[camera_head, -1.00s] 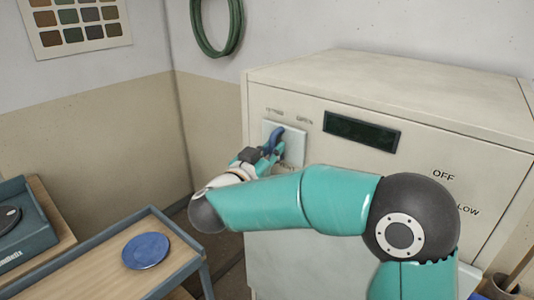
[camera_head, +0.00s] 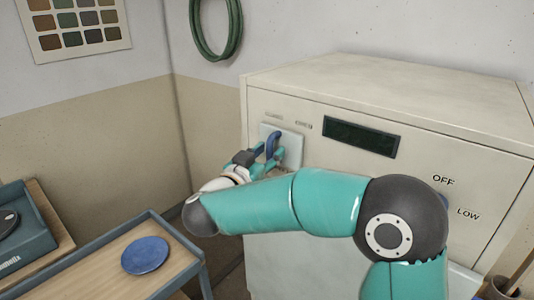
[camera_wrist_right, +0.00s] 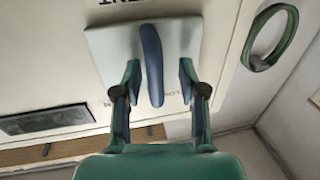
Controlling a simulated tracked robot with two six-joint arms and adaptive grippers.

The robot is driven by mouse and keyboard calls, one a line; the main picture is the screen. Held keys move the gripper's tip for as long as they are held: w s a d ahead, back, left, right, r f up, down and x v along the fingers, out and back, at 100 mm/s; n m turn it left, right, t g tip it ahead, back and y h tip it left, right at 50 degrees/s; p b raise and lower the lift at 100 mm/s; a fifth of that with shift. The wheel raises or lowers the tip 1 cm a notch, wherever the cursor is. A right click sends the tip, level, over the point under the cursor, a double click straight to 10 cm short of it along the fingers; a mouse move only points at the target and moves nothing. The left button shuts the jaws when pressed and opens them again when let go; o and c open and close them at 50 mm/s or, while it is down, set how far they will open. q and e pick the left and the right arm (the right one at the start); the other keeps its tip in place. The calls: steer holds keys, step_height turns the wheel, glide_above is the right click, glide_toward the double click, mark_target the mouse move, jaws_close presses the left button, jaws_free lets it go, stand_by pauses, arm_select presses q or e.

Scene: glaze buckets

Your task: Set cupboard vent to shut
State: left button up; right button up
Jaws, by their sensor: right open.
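The vent control is a blue lever (camera_head: 273,144) on a pale square plate (camera_head: 293,151) on the cream cupboard's (camera_head: 340,180) front, near its left edge. In the head view the lever stands nearly upright. In the wrist view the lever (camera_wrist_right: 152,62) runs down the plate (camera_wrist_right: 107,42). My right gripper (camera_wrist_right: 158,78) is open, with one finger on each side of the lever and a gap on both sides. In the head view the right gripper (camera_head: 262,158) is at the plate, partly covering its lower left. My left gripper is out of view.
A dark display (camera_head: 361,136) is right of the plate, with OFF and LOW labels further right. A trolley (camera_head: 110,262) with a blue disc (camera_head: 146,256) stands at lower left. A green hose coil (camera_head: 216,28) hangs on the wall.

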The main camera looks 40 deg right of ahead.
steer(key=v, duration=1.1)
steer(key=shift+a, duration=0.35)
